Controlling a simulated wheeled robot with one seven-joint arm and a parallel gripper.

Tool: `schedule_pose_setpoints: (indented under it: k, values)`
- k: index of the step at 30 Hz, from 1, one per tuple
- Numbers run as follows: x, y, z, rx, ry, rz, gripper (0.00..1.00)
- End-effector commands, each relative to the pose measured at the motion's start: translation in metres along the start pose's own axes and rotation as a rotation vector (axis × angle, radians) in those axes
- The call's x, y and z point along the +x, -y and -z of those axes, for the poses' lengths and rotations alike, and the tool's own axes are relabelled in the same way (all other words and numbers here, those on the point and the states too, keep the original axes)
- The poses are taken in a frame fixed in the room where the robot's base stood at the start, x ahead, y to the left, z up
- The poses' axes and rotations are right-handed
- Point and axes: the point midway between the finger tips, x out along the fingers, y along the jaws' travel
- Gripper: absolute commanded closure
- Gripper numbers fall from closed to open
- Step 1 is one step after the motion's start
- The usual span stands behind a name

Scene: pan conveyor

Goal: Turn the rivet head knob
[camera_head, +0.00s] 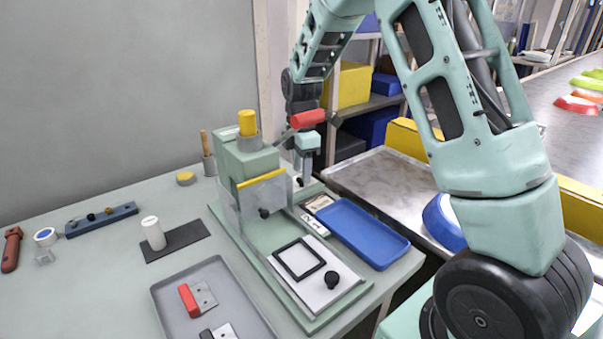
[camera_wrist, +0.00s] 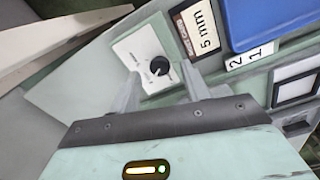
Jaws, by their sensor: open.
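The rivet head knob is a small black dial (camera_wrist: 159,66) with a pale pointer mark, on a white labelled plate (camera_wrist: 138,47) in the wrist view. My gripper (camera_wrist: 160,78) is open, its two grey fingers on either side of the knob in the picture, with nothing held. Whether the fingers touch the knob cannot be told. The knob is too small and covered there to make out clearly.
A "5 mm" label (camera_wrist: 202,27) and a blue tray (camera_wrist: 270,18) lie close beside the knob plate. The tray also shows in the head view (camera_head: 361,232). A clear guard (camera_head: 268,196) stands left of my gripper. A grey tray (camera_head: 172,307) lies in front.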

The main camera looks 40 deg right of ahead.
Motion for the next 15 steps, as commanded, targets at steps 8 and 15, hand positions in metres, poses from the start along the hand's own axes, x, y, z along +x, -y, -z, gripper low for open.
schedule_pose_setpoints:
  k: [8,15]
  values:
    - [0.017,0.0,0.0,0.001,0.0,0.0,0.54]
    - [0.017,0.0,0.0,0.001,0.0,0.0,0.59]
